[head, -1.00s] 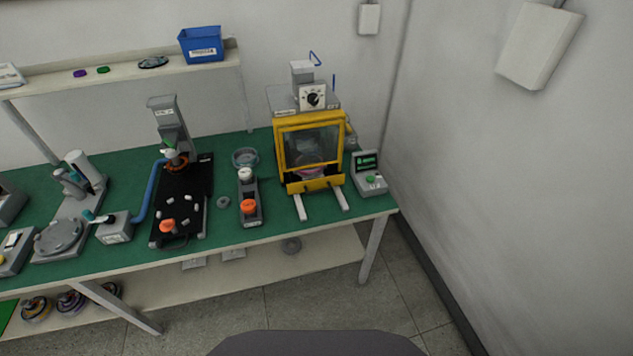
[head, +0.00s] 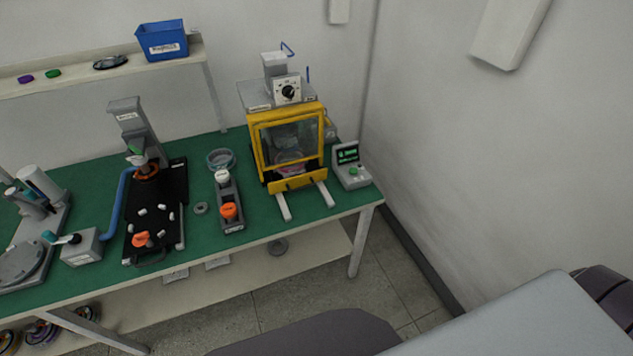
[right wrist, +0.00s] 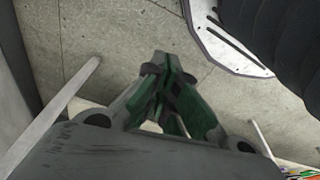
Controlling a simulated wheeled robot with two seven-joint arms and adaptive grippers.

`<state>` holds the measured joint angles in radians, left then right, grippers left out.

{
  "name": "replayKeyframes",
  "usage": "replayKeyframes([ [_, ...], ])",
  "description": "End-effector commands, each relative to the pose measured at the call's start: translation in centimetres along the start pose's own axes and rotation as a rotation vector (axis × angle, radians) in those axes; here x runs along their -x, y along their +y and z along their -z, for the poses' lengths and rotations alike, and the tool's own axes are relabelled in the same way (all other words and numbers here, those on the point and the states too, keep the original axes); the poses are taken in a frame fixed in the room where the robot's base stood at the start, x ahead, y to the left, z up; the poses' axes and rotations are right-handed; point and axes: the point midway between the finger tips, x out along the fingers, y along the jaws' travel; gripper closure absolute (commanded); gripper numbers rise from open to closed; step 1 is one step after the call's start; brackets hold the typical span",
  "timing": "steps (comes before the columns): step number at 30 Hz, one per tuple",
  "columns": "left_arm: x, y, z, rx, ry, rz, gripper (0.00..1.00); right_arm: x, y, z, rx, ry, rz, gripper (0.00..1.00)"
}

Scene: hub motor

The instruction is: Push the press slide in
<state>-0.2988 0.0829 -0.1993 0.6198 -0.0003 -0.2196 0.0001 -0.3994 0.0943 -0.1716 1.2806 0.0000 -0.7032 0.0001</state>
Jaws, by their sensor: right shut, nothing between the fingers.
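The press (head: 287,140) stands at the right end of the green bench, with a yellow guard frame, a clear window and a dial on top. Its slide (head: 297,181), with a yellow front, sits low in the frame, above two pale rails (head: 284,206) that stick out toward the bench's front edge. Something round shows dimly behind the window. My right gripper (right wrist: 160,65) shows in the right wrist view, shut and empty, over the grey floor and away from the press. In the head view no gripper shows. My left gripper is out of view.
The wall lies close on the right.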

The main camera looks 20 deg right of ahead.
Motion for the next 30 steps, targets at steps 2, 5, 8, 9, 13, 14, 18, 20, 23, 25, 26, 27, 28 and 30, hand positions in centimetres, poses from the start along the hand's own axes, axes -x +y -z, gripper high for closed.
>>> replayKeyframes([
  [2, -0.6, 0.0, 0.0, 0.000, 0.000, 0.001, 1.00, 0.8, 0.1, 1.4, -0.002, 0.010, -0.001, 1.00],
  [5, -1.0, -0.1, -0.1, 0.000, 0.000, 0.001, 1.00, 2.1, 0.2, 3.0, -0.005, 0.018, -0.002, 1.00],
  [8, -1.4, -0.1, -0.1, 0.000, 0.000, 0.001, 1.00, 3.5, 0.3, 4.6, -0.008, 0.029, -0.004, 1.00],
  [9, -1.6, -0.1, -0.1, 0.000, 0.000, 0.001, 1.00, 4.2, 0.4, 5.2, -0.010, 0.032, -0.004, 1.00],
  [13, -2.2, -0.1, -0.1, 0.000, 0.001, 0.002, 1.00, 6.2, 0.6, 7.1, -0.018, 0.046, -0.007, 1.00],
  [14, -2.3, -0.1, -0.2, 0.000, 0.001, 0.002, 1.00, 6.7, 0.6, 7.5, -0.020, 0.049, -0.008, 1.00],
  [18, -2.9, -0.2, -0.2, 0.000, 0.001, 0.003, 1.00, 9.1, 0.9, 9.4, -0.035, 0.068, -0.012, 1.00],
  [20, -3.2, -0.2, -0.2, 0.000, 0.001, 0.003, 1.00, 10.2, 1.1, 10.2, -0.044, 0.078, -0.015, 1.00],
  [23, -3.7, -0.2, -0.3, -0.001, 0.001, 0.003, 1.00, 12.2, 1.4, 11.4, -0.063, 0.095, -0.020, 1.00],
  [25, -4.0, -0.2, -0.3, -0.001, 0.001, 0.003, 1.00, 13.5, 1.6, 12.3, -0.082, 0.110, -0.025, 1.00],
  [26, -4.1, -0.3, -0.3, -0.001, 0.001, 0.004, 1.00, 14.1, 1.8, 12.7, -0.091, 0.118, -0.027, 1.00],
  [27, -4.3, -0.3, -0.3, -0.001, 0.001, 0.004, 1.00, 15.0, 1.9, 13.2, -0.106, 0.129, -0.030, 1.00],
  [28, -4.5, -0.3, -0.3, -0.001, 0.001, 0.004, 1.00, 15.6, 2.1, 13.6, -0.118, 0.138, -0.032, 1.00],
  [30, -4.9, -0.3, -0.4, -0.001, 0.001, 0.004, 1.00, 17.1, 2.5, 14.6, -0.155, 0.163, -0.038, 1.00],
])
